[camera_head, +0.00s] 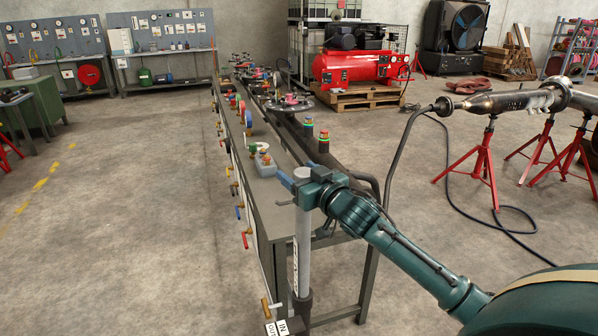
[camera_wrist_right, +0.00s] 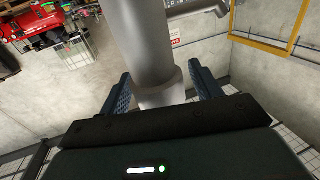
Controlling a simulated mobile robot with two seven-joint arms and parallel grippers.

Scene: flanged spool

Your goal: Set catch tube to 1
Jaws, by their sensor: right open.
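The catch tube (camera_head: 302,250) appears to be the pale grey vertical tube at the near end of the long bench, with a dark fitting at its foot. My right gripper (camera_head: 297,186) is at the tube's upper end, reaching in from the right. In the right wrist view, the grey tube (camera_wrist_right: 150,50) stands between the two blue fingers of this gripper (camera_wrist_right: 162,90). The fingers are apart, one on each side of the tube; contact is hard to tell. A setting of 1 cannot be read on the tube. My left gripper is not in view.
A lever with an orange handle (camera_head: 270,304) and IN and OUT labels (camera_head: 277,328) sit by the tube's foot. The long bench (camera_head: 273,200) carries valves and fittings. A red compressor (camera_head: 350,68) stands behind. Open concrete floor (camera_head: 130,200) lies to the left.

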